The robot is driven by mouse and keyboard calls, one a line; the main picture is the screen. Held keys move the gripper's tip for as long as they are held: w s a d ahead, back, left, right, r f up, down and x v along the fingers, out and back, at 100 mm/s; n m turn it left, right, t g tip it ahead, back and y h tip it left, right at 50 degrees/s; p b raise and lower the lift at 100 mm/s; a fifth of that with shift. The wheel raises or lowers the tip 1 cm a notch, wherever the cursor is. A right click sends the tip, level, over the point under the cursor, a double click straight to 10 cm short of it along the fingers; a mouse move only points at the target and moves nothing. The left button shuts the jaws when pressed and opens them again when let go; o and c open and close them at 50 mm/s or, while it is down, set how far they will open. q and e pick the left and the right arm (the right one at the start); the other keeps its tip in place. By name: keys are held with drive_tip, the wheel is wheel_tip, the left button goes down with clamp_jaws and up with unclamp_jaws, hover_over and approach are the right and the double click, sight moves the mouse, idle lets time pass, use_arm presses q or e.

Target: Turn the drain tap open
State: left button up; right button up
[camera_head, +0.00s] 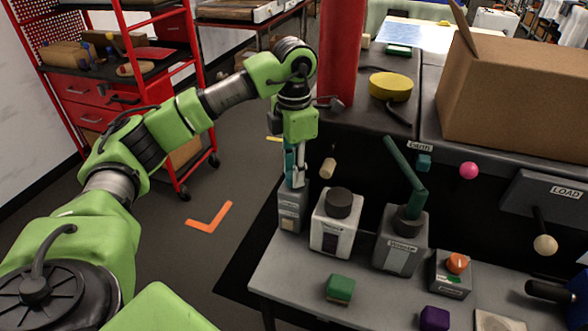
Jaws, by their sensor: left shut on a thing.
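My left gripper (296,178) points down over the small grey box (289,212) at the left end of the bench. It is shut on a slim teal handle (289,160) that stands up above this box. The fingers cover part of the handle, so its exact turn is hard to tell. I cannot read a label that names the drain tap. My right gripper is not in view.
To the right stand a grey box with a black knob (340,203) and one with a long dark green lever (404,165). An orange button box (452,275) and a green block (340,288) are nearer. A red column (340,50) rises behind my gripper.

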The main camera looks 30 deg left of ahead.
use_arm(q)
drive_tip(key=o, duration=1.1)
drive_tip(key=shift+r, duration=0.1)
wheel_tip(320, 180, up, 12)
idle(0.5)
